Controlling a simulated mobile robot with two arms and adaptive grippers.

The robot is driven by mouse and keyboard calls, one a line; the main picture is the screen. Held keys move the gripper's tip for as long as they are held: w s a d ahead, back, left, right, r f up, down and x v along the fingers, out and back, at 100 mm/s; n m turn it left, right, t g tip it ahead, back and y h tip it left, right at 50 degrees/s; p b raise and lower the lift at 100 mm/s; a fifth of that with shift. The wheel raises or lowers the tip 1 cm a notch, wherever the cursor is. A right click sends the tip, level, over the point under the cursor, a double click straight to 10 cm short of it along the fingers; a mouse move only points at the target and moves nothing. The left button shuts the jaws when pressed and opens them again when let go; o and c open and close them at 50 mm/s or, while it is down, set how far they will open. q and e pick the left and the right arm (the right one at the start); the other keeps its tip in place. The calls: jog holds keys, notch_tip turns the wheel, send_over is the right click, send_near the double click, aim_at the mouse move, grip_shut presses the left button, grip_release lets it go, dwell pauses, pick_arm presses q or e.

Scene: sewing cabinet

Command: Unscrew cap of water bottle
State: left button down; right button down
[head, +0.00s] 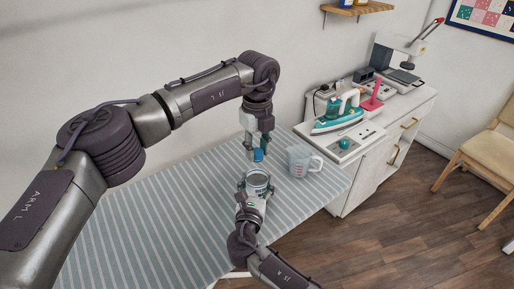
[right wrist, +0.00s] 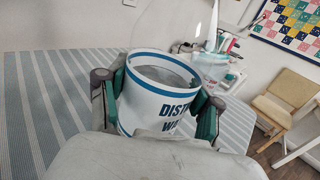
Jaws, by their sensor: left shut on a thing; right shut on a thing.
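My left gripper (head: 257,149) points down above the bottle, shut on a small blue cap (head: 258,155). The left gripper is not clear in the right wrist view.
A clear measuring jug (head: 300,160) stands on the striped table (head: 150,225), just right of the bottle. The table's left part is clear. A chair (head: 488,150) stands at right.

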aim_at(257, 151)
pick_arm(q)
jog(key=n, duration=0.4)
jog(key=shift+n, duration=0.4)
jog(key=n, duration=0.4)
jog(key=shift+n, duration=0.4)
jog(key=shift+w, duration=0.1)
jog(key=shift+r, duration=0.15)
jog(key=shift+r, duration=1)
jog(key=shift+r, duration=2)
pick_arm(e)
jog(key=shift+c, duration=0.6)
grip_release()
